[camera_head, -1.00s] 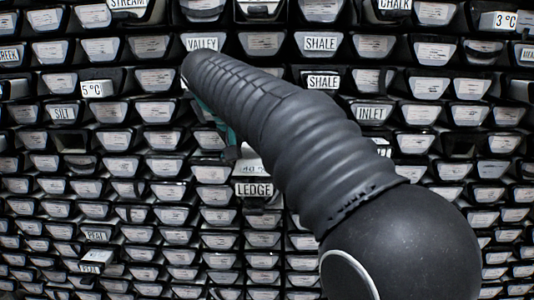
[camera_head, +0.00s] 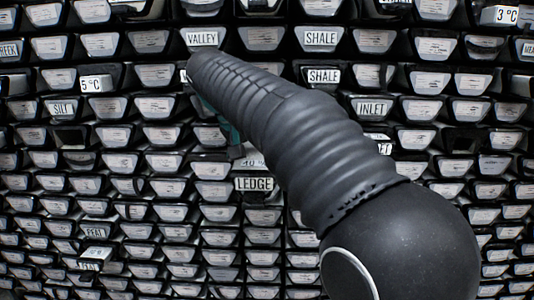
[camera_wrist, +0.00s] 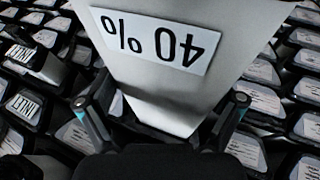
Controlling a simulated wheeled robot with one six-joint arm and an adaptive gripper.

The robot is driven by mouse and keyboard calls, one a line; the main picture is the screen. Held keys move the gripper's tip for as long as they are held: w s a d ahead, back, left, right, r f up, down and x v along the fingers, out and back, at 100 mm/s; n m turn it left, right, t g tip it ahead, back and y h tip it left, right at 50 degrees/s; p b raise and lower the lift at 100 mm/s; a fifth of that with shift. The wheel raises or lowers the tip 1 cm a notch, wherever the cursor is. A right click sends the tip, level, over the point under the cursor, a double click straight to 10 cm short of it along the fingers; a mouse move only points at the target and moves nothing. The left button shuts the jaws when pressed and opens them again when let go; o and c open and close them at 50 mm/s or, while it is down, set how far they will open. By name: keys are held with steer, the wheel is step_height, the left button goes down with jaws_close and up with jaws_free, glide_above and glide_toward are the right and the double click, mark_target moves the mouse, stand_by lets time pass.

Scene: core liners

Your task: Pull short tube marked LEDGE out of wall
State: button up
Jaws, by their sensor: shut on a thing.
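The short tube marked LEDGE (camera_head: 254,184) is in the middle of the wall in the head view. An upside-down 40 % tag (camera_head: 252,162) shows just above its label. In the wrist view a pale, tapered tube (camera_wrist: 170,95) bearing the 40 % tag fills the upper middle, close to the camera. It appears to be the same tube; its LEDGE label is hidden there. My gripper (camera_wrist: 162,104) has a finger on each side of this pale body and is shut on it. In the head view my arm hides most of the gripper; only a teal part shows.
Rows of dark-rimmed liners with pale labelled ends fill the wall (camera_head: 160,137) closely on all sides. A tube marked PEAT (camera_head: 95,232) and a 5 °C tag (camera_head: 96,83) jut out at the left. My arm covers the wall's centre right.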

mark_target(263, 192)
steer(key=shift+s, duration=0.1)
stand_by(0.5)
steer(key=shift+s+a+r+b, duration=0.15)
steer(key=shift+s+b, duration=0.7)
steer(key=shift+s, duration=2.2)
steer(key=shift+s+a+f+b, duration=0.1)
steer(key=shift+s+b, duration=0.7)
steer(key=shift+s, duration=2.25)
steer(key=shift+r, duration=0.1)
